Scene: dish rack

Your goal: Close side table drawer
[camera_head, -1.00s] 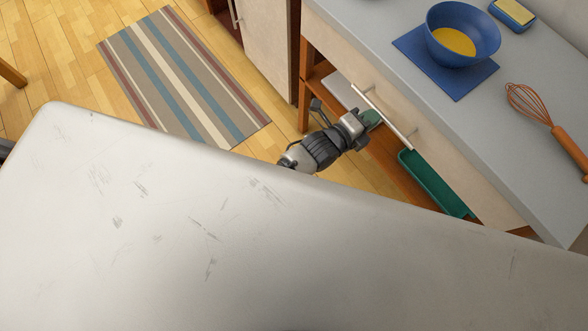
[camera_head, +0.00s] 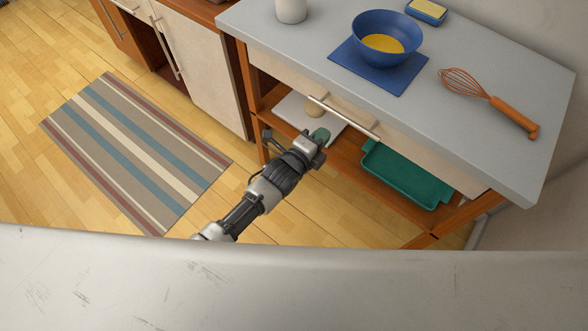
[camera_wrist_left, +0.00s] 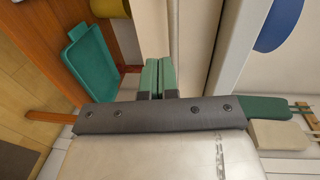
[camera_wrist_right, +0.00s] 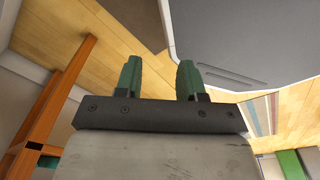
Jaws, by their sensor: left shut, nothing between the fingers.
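The side table (camera_head: 500,125) has a pale drawer front (camera_head: 430,150) under its grey top, with a long bar handle (camera_head: 343,118). The drawer front looks close to the table's edge; I cannot tell whether a small gap remains. My left gripper (camera_head: 321,136) is just below and in front of the handle. In the left wrist view its green fingers (camera_wrist_left: 160,76) are pressed together and empty, pointing at the pale front; contact is unclear. My right gripper (camera_wrist_right: 159,77) shows only in the right wrist view, with its fingers apart and nothing between them.
On the tabletop are a blue bowl (camera_head: 387,39) on a blue mat, a whisk (camera_head: 490,100), a sponge dish (camera_head: 427,11) and a white container (camera_head: 291,10). A green tray (camera_head: 405,175) sits on the lower shelf. A striped rug (camera_head: 135,150) lies on open floor.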

